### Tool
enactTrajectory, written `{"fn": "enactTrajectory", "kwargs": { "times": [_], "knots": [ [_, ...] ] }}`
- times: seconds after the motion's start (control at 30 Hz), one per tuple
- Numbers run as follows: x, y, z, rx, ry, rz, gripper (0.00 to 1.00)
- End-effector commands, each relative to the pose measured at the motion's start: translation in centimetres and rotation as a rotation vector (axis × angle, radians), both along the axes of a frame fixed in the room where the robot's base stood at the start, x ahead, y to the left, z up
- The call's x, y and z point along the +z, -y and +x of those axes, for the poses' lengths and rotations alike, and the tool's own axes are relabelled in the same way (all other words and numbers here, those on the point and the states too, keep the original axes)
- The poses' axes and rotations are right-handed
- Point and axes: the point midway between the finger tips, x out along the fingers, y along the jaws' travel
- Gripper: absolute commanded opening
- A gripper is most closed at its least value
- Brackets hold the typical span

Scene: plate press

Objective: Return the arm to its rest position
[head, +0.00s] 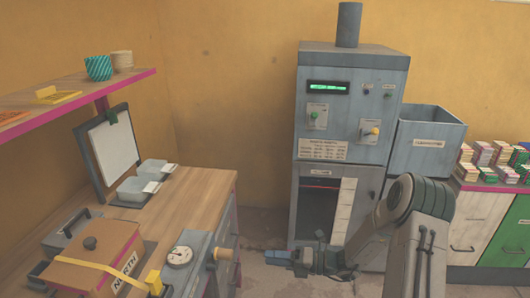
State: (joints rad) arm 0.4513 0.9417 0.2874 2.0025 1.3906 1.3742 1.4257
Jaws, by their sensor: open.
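My arm comes in from the lower right of the head view. It ends in my gripper (277,257), which points left, low in front of the plate press (325,178). The gripper's blue fingertips are small and seen from the side. It is open, with nothing visible in it. The grey press has a lit green display, a green knob, a yellow-tipped lever and a dark lower opening with a red line. My arm hides part of the press's lower right side.
A wooden counter (197,184) at left bears a box (92,262) with a yellow strap, a dial gauge (179,256) and clear trays (137,190). A shelf (70,93) overhangs it. A grey bin (428,140) and stacked plates (490,157) stand right. Some floor shows below the gripper.

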Motion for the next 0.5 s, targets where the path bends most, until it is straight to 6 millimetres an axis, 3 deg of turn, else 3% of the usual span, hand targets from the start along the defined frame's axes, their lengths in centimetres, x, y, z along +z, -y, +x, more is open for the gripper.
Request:
{"fn": "enactTrajectory", "kwargs": {
  "times": [0.27, 0.5],
  "knots": [
    [3.9, -1.2, -4.9, 0.267, 0.376, -0.259, 0.50],
    [6.9, -0.4, -10.1, 0.581, 0.790, -0.489, 0.50]
  ]
}}
